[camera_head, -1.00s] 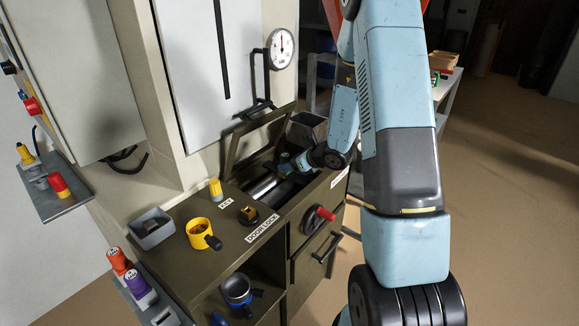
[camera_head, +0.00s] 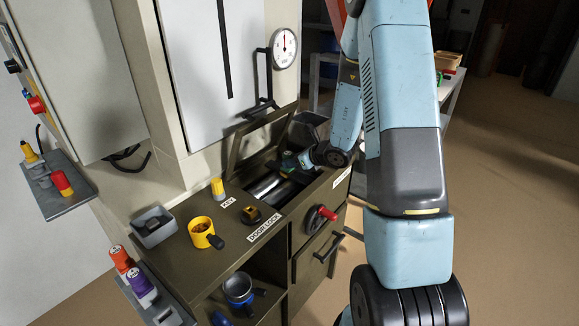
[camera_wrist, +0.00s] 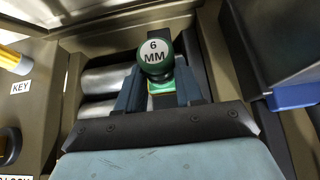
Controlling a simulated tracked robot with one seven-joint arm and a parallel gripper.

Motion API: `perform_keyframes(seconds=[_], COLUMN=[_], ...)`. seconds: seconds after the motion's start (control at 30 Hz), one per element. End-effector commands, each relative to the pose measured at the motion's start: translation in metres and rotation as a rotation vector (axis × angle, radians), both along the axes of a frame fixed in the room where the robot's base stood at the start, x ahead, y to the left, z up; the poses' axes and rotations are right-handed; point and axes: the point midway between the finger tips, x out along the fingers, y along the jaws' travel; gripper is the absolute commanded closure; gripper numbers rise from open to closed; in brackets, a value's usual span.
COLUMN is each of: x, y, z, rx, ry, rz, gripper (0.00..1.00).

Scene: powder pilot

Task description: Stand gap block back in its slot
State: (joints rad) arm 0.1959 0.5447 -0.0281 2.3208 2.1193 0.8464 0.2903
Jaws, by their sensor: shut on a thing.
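The gap block has a round green knob marked "6 MM" (camera_wrist: 156,56) in the wrist view. My gripper (camera_wrist: 158,88) is shut on it just below the knob. In the head view my gripper (camera_head: 297,160) is over the open hatch, where the block shows only as a small dark green part (camera_head: 288,155). The block's lower part is hidden. A grey rack (camera_head: 163,311) at the lower left holds an orange-knobbed block (camera_head: 120,258) and a purple-knobbed block (camera_head: 140,282), both upright. Its nearer end shows no knob.
Silver rollers (camera_wrist: 103,80) lie in the hatch, with its raised lid (camera_head: 245,143) behind. The cabinet top carries a yellow key (camera_head: 217,188), a yellow cup (camera_head: 201,231), a black-and-yellow lock (camera_head: 251,215) and a grey bin (camera_head: 153,227). A red-handled crank (camera_head: 322,215) sticks out in front.

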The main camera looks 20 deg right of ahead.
Motion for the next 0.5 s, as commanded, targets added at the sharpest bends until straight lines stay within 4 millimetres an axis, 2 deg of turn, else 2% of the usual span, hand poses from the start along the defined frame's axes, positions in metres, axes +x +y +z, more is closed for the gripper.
perform_keyframes(seconds=[0.5], x=[0.000], y=[0.000], z=[0.026], rx=[-0.001], ry=[-0.002], rz=[0.001], gripper=[1.00])
